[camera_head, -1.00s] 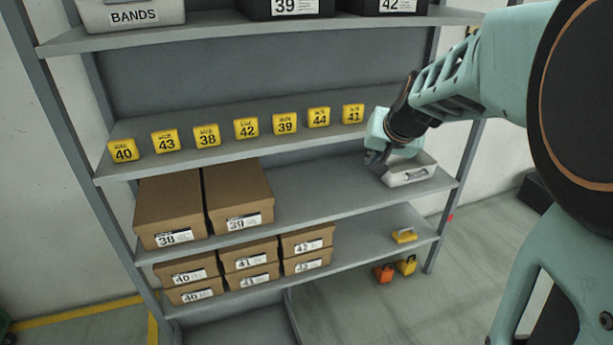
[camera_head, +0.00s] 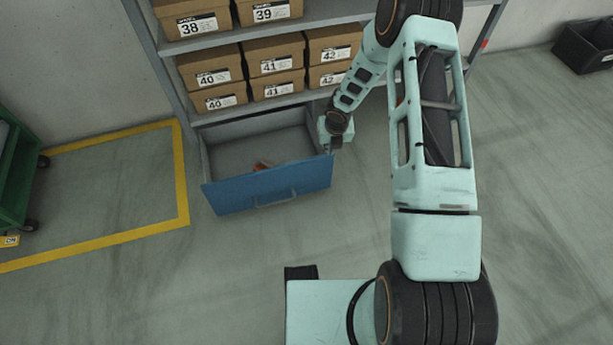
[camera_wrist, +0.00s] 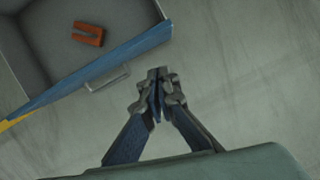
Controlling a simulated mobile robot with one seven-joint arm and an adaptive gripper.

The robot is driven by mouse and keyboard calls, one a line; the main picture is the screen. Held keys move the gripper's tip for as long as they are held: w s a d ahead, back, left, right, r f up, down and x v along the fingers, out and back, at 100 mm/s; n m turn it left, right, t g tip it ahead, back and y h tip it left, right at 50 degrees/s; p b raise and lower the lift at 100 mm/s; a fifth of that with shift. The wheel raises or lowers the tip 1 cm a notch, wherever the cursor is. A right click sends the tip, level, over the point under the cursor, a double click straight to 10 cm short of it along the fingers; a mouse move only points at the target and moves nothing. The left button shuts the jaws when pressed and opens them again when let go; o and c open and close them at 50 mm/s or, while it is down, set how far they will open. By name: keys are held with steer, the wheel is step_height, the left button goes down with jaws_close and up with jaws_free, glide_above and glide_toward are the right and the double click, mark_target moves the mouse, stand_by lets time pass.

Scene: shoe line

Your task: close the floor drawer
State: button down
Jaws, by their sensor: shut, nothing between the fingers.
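The floor drawer (camera_head: 222,196) is pulled out below the lowest shelf, with a blue front and a grey handle (camera_head: 276,199). In the wrist view its blue front (camera_wrist: 62,88) and handle (camera_wrist: 108,79) show at the upper left. My gripper (camera_head: 331,149) is near the drawer's right front corner. In the wrist view my gripper (camera_wrist: 157,72) has its fingers together, empty, over the floor to the right of the handle. I cannot tell whether it touches the drawer.
Shelves with brown shoe boxes (camera_head: 274,50) stand above the drawer. The floor (camera_head: 240,270) in front is clear. Yellow floor tape (camera_head: 181,175) and a green cart (camera_head: 14,180) are at the left. A black bin (camera_head: 585,46) stands at the far right.

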step_height(320, 180, down, 14)
steer(key=a+n+b, duration=0.2)
steer(key=a+b, duration=0.1)
steer(key=b, duration=0.2)
steer(key=shift+y, duration=0.3)
steer(key=shift+w+a+r, duration=0.1)
steer(key=shift+w+a, duration=0.05)
steer(key=shift+w, duration=0.55)
steer(key=shift+w+a+r, duration=0.1)
steer(key=shift+w+a, duration=0.1)
steer(key=shift+w, duration=0.45)
steer(key=shift+w+a+r, duration=0.1)
steer(key=shift+w+a, duration=0.05)
steer(key=shift+w, duration=0.55)
steer(key=shift+w, duration=0.1)
